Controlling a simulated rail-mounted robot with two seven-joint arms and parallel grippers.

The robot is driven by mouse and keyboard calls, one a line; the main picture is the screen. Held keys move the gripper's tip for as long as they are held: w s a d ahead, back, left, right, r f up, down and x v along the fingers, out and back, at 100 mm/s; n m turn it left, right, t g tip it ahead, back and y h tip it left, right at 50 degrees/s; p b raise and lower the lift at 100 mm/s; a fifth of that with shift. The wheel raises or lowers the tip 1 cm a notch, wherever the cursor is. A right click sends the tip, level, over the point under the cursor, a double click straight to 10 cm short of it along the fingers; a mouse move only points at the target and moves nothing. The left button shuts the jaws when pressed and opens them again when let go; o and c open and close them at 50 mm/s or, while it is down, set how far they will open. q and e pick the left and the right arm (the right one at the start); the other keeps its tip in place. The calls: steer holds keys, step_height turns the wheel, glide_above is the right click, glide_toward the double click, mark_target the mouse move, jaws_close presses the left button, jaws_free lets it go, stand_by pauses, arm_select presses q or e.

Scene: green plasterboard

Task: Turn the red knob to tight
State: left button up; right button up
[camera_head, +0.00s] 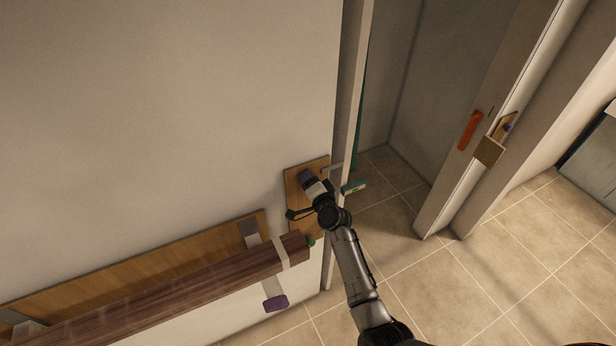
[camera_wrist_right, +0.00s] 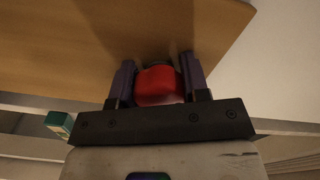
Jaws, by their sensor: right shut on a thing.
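The red knob (camera_wrist_right: 158,86) sits between the two purple fingers of my right gripper (camera_wrist_right: 162,84) in the right wrist view. The gripper is shut on it, with a finger at each side. Behind the knob is a wooden board (camera_wrist_right: 60,45). In the head view my right gripper (camera_head: 306,177) reaches up to a small wooden board (camera_head: 293,190) on the wall beside the door opening. The knob is hidden there by the gripper. A knob position marking cannot be made out. My left gripper does not show clearly in either view.
A dark wooden beam (camera_head: 170,300) runs along the wall at lower left, with a purple-tipped piece (camera_head: 275,303) below it. A teal box-like part (camera_head: 354,187) is right of my gripper. An orange handle (camera_head: 470,130) is on the frame at right. Tiled floor (camera_head: 420,290) is clear.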

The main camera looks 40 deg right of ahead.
steer(key=shift+r+m, duration=0.3)
steer(key=shift+m, duration=0.2)
stand_by(0.3)
steer(key=o, duration=0.9)
steer(key=shift+a+f, duration=0.1)
steer(key=shift+c, duration=0.2)
steer(key=shift+o, duration=0.3)
steer(key=shift+s+f, duration=0.2)
